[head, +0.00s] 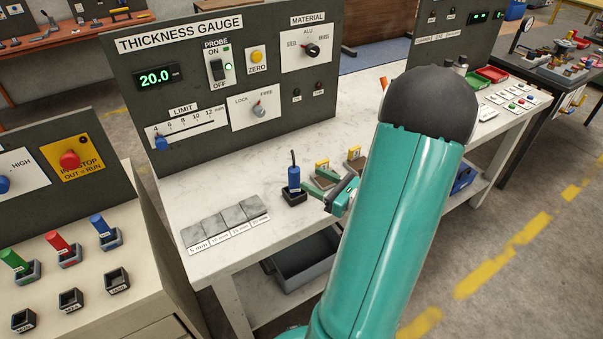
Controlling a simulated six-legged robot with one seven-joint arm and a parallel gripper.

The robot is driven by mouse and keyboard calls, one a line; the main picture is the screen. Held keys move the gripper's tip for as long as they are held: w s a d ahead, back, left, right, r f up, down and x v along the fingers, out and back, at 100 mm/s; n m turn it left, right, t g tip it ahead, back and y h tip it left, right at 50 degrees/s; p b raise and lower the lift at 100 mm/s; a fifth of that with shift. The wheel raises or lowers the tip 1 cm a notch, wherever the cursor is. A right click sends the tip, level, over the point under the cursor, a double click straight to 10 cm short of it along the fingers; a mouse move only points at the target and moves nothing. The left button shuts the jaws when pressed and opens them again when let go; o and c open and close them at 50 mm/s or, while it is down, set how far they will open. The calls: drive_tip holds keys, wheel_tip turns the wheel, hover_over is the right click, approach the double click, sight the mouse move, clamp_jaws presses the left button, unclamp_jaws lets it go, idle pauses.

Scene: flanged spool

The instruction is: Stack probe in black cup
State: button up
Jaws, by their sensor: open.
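The probe (293,177) is a blue cylinder with a dark lead rising from its top. It stands upright in the small black cup (295,197) on the pale bench top, and its lower end is hidden by the cup. My gripper (326,189), with green and dark fingers, is just to the right of the probe and cup. It is open with nothing seen in it, and it appears apart from the probe. My teal arm hides part of the bench to its right.
The thickness gauge panel (225,75) stands behind, reading 20.0. Grey gauge plates (226,222) lie at the bench's front left. Yellow-labelled blocks (355,158) are behind my gripper. A console with coloured plugs (70,245) is at left. Bare bench lies left of the cup.

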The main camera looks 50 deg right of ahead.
drive_tip(key=s, duration=0.4)
drive_tip(key=w+a+r+n+g+y, duration=0.2)
drive_tip(key=a+n+g, duration=0.2)
drive_tip(key=a+n, duration=0.3)
drive_tip(key=w+a+r+n+g+y, duration=0.1)
drive_tip(key=a+r+n+g+y, duration=0.3)
drive_tip(key=a, duration=0.6)
drive_tip(key=w+a+n+g+y, duration=0.1)
drive_tip(key=w+a+n+g, duration=0.1)
drive_tip(key=a+n+g, duration=0.45)
drive_tip(key=s+a+r+n+t+h, duration=0.1)
drive_tip(key=a+r+n+h, duration=0.3)
drive_tip(key=n, duration=0.4)
drive_tip(key=s+a+r+n+t+h, duration=0.1)
drive_tip(key=s+a+r+n+h, duration=0.2)
drive_tip(key=a+n, duration=0.3)
drive_tip(key=r+n+h, duration=0.1)
drive_tip(key=n, duration=0.2)
drive_tip(key=shift+a+r+h, duration=0.3)
drive_tip(key=shift+s+n, duration=0.1)
drive_tip(key=shift+n, duration=0.15)
